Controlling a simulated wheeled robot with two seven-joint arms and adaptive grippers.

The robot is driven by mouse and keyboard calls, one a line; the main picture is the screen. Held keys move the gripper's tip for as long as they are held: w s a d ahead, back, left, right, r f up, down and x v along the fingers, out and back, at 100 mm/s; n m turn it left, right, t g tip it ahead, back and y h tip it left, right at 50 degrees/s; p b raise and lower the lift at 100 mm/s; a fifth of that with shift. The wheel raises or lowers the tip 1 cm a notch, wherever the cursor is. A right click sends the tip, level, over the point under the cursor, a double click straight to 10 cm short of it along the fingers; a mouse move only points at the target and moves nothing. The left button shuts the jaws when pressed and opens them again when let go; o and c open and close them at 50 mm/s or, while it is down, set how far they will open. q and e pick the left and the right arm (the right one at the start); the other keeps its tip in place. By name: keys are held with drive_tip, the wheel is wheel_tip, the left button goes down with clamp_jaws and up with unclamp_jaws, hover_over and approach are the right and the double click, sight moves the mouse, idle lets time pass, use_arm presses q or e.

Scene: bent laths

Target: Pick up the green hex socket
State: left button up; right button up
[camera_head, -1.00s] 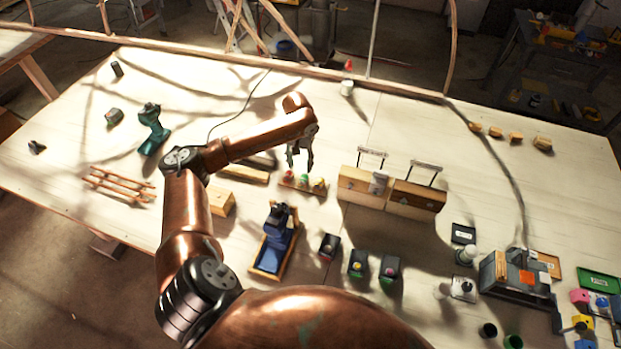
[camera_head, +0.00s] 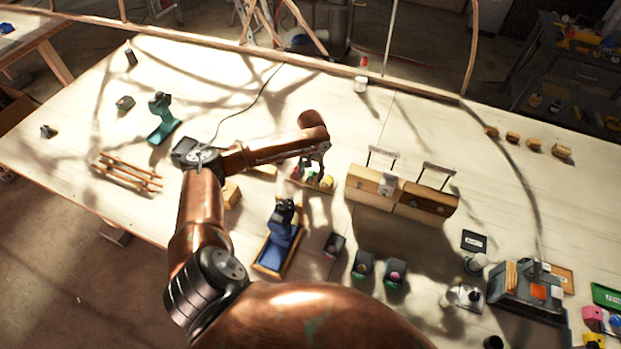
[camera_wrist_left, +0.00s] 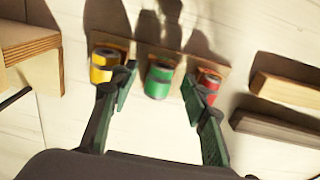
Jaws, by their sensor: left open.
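The green hex socket (camera_wrist_left: 159,80) stands in the middle of a small wooden strip (camera_wrist_left: 140,47), between a yellow socket (camera_wrist_left: 102,65) and a red socket (camera_wrist_left: 207,83). My left gripper (camera_wrist_left: 156,79) is open and empty. Its fingertips lie on either side of the green socket in the left wrist view, one near the yellow socket and one over the red one. I cannot tell whether they touch. In the head view my left gripper (camera_head: 314,165) is just above the row and partly hides the sockets. My right gripper is not in view.
A wooden toolbox (camera_head: 425,199) stands right of the sockets. Small dark bins (camera_head: 362,265) stand nearer. The back of the table is mostly clear.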

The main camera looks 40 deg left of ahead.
use_arm(q)
clamp_jaws()
idle(0.5)
